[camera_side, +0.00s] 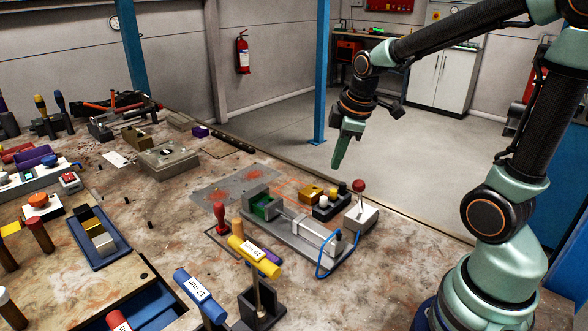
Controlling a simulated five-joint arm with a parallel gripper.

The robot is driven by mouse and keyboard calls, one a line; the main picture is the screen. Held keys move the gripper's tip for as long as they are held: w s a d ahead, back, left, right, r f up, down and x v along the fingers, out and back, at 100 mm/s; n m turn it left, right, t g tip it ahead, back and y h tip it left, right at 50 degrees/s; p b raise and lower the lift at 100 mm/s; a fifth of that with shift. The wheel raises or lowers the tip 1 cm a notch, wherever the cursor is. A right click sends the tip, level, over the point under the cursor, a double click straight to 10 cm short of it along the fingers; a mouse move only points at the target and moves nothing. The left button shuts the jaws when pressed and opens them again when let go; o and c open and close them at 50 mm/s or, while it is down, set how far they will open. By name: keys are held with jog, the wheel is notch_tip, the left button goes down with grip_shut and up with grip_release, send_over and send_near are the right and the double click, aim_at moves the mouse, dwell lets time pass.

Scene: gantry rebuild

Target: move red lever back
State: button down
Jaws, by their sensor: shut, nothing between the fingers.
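The red lever is a red ball knob (359,186) on a thin stem, rising from a small white-grey box (361,218) at the right of the fixture. The stem looks close to upright. My gripper (338,166) points down, up and to the left of the red knob, and is apart from it. Its fingers are shut and empty.
A grey fixture (300,232) with a green block and blue hose stands left of the lever box. Black, yellow and white knobs (338,196) stand close beside the lever. A red-handled stamp (220,216) and a yellow-topped tool (254,253) stand in front.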

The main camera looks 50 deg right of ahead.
aim_at(361, 196)
jog(key=s+d+f, duration=0.1)
jog(key=d+f, duration=0.2)
jog(key=f, duration=0.4)
jog(key=shift+d, duration=0.25)
dwell(0.5)
